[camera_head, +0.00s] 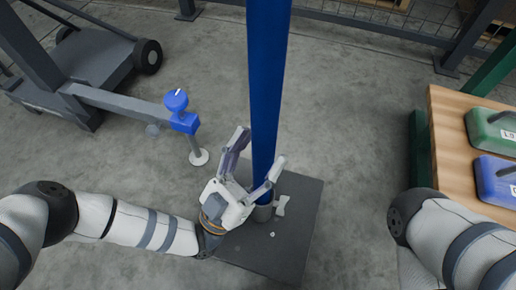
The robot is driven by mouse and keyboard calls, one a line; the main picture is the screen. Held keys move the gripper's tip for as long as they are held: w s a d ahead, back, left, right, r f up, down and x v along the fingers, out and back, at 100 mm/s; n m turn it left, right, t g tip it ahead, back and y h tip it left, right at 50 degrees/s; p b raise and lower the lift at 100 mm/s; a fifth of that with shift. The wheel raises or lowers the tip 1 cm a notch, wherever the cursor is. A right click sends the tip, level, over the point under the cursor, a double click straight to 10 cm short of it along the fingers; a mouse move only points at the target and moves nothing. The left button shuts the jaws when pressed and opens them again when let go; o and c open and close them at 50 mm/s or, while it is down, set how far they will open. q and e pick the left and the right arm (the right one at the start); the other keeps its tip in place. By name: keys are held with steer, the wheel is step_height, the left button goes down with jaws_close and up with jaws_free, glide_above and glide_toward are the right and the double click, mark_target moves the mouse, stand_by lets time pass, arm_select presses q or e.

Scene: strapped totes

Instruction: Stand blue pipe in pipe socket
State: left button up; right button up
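The blue pipe (267,80) stands upright, running from the top edge of the head view down to the dark plate. Its lower end meets the grey pipe socket (262,213) and appears to be inside it; the seating depth is hidden. My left gripper (262,147) is low beside the pipe, just above the socket. Its fingers are spread, one left of the pipe and one crossing in front of its right side. Contact with the pipe is unclear. My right gripper is out of view; only my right arm shows at bottom right.
The dark base plate (298,225) lies on the concrete floor. A blue-topped post (183,120) and a grey cart (92,60) stand to the left. A wooden table (447,125) with green (490,130) and blue (492,182) totes is on the right. A fence runs behind.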

arm_select(q)
steer(key=shift+f, duration=0.1)
steer(key=v, duration=1.2)
